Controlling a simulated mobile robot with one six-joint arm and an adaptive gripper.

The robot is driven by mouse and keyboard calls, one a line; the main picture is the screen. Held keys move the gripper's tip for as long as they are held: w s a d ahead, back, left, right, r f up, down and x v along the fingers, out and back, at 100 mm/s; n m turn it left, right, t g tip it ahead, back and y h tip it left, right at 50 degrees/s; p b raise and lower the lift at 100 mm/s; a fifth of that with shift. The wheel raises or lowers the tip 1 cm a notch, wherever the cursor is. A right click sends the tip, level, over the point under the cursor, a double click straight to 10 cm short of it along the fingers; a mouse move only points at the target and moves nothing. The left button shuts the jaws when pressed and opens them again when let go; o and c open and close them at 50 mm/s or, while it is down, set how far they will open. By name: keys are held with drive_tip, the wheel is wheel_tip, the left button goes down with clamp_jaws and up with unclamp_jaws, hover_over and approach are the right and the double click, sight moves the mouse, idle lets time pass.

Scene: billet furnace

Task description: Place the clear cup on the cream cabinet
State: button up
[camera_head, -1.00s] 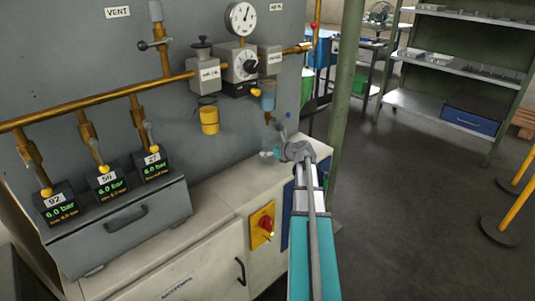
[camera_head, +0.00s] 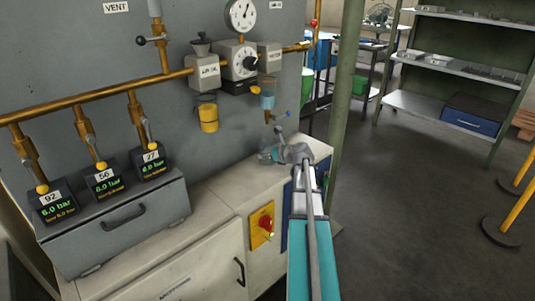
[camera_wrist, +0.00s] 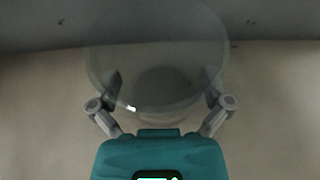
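The clear cup (camera_wrist: 158,62) is see-through and fills the upper middle of the wrist view, with its wide round rim toward the camera. My gripper (camera_wrist: 163,88) has one finger against each side of it and appears shut on it. The cream cabinet (camera_head: 219,205) stands below the grey panel, and its pale top (camera_wrist: 50,110) spreads behind the cup in the wrist view. In the head view my gripper (camera_head: 268,155) is over the cabinet's far right end, close to the panel. The cup is hard to make out there, and any gap beneath it cannot be judged.
A grey box (camera_head: 120,222) with several pressure displays occupies the cabinet's left part. A yellow bowl (camera_head: 209,118) and a blue-tinted bowl (camera_head: 267,99) hang from the panel above. A green post (camera_head: 346,85) stands right of the cabinet. The cabinet top between box and gripper is clear.

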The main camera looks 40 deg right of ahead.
drive_tip(key=shift+r, duration=0.15)
drive_tip(key=shift+s+r+p, duration=0.15)
drive_tip(key=shift+s+p, duration=0.1)
drive_tip(key=shift+p, duration=0.05)
drive_tip(key=p+v, duration=0.4)
drive_tip(key=v, duration=0.7)
drive_tip(key=shift+s, duration=0.25)
idle(1.1)
